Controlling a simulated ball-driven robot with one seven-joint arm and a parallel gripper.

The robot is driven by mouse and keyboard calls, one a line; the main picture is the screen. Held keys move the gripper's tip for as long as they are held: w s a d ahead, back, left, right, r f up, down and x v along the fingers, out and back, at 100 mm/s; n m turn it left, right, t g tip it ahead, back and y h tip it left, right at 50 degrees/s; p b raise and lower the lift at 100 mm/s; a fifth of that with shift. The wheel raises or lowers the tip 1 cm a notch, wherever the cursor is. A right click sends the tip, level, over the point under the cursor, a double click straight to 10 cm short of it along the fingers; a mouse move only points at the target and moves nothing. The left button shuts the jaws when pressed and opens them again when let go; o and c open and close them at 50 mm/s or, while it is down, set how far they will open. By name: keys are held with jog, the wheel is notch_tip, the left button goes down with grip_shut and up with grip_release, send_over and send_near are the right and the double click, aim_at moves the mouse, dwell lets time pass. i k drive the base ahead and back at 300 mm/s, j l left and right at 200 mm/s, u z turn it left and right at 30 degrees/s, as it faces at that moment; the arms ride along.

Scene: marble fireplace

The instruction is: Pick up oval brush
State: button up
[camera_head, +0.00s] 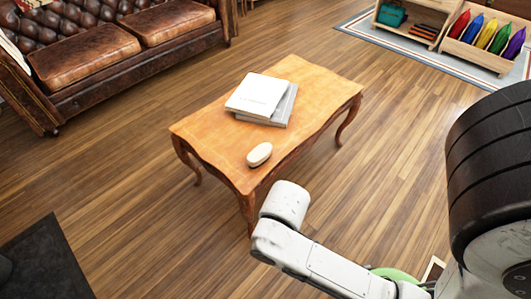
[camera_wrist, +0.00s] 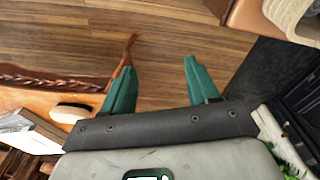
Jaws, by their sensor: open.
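The oval brush (camera_head: 259,154), a whitish oval with a thin dark underside, lies on the near part of the wooden table (camera_head: 215,136) in the head view. In the wrist view the brush (camera_wrist: 72,113) shows at the left, on the table top beside the books. My gripper (camera_wrist: 160,72) has two green fingers, spread apart with nothing between them. The brush is outside the fingers, to their left in the wrist view. In the head view my white arm is in front of the table, and my fingers do not show there.
A stack of books (camera_head: 258,96) lies on the table behind the brush. A brown leather sofa (camera_head: 85,60) stands at the upper left. A shelf with colourful items (camera_head: 480,40) stands on a rug at the upper right. The wooden floor around the table is clear.

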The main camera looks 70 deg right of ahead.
aim_at(258, 156)
jog(key=z, duration=1)
jog(key=i+l+u, duration=0.3)
jog(key=l, duration=0.25)
jog(key=l+u, duration=0.3)
jog(key=l, duration=0.25)
jog(key=l+u, duration=0.3)
jog(key=l, duration=0.35)
jog(key=i, duration=0.05)
